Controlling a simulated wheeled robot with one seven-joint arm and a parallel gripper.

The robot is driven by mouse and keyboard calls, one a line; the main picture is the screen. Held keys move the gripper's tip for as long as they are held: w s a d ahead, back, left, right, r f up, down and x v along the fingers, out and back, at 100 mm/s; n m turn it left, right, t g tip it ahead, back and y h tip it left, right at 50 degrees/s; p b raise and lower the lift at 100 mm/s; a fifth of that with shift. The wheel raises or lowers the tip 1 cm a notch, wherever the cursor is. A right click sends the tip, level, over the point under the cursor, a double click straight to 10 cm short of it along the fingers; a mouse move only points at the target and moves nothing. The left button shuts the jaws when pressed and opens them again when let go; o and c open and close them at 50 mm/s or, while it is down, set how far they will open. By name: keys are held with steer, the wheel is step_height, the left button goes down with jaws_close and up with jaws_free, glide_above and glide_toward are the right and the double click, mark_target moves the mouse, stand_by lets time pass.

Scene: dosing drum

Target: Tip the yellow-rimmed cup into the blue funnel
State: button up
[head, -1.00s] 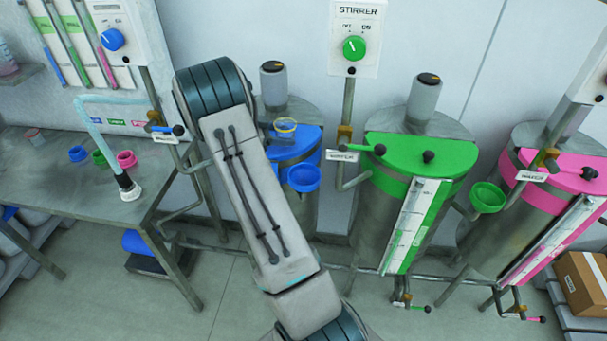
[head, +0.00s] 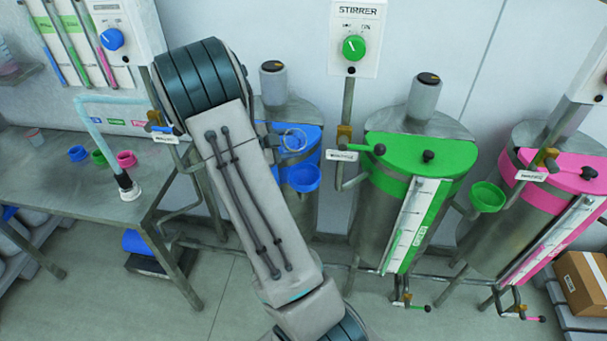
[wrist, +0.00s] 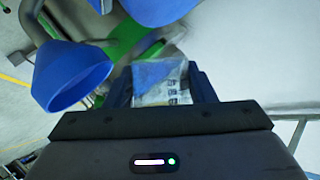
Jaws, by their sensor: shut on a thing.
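My gripper (wrist: 161,72) is shut on a clear cup (wrist: 160,92) with dark print on its wall, between its two dark fingers in the wrist view. In the head view the cup (head: 294,138) is a faint ring against the blue drum lid; its yellow rim is hard to make out now. The gripper there is mostly hidden behind my arm. The blue funnel (head: 304,179) hangs at the front of the blue drum, just below the cup in the picture. In the wrist view the blue funnel (wrist: 70,75) is left of the cup, apart from it. The cup's contents are unclear.
The green-lidded drum (head: 420,152) with its green funnel (head: 487,197) stands right of the blue one, and a pink-lidded drum (head: 555,175) farther right. A metal bench (head: 75,200) with small coloured cups is at left.

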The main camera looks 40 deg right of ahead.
steer(key=shift+s+r+m+t, duration=0.15)
steer(key=shift+r+m+t, duration=0.25)
steer(key=shift+m, duration=0.2)
steer(key=shift+f, duration=0.15)
steer(key=shift+f+m+t+h, duration=0.3)
steer(key=shift+m, duration=0.2)
steer(key=f+m+b, duration=0.1)
steer(key=b, duration=0.2)
steer(key=shift+f+t+b, duration=0.1)
steer(key=shift+t+b, duration=0.3)
steer(key=shift+s+r+m+h+b, duration=0.1)
steer(key=shift+r+m+h+b, duration=0.3)
steer(key=shift+m+b, duration=0.15)
steer(key=shift+r+m+t+b, duration=0.15)
steer(key=shift+m+t+b, duration=0.15)
steer(key=shift+b, duration=0.35)
steer(key=shift+s+a+b, duration=0.1)
steer(key=shift+s+b, duration=0.1)
steer(key=shift+b, duration=0.1)
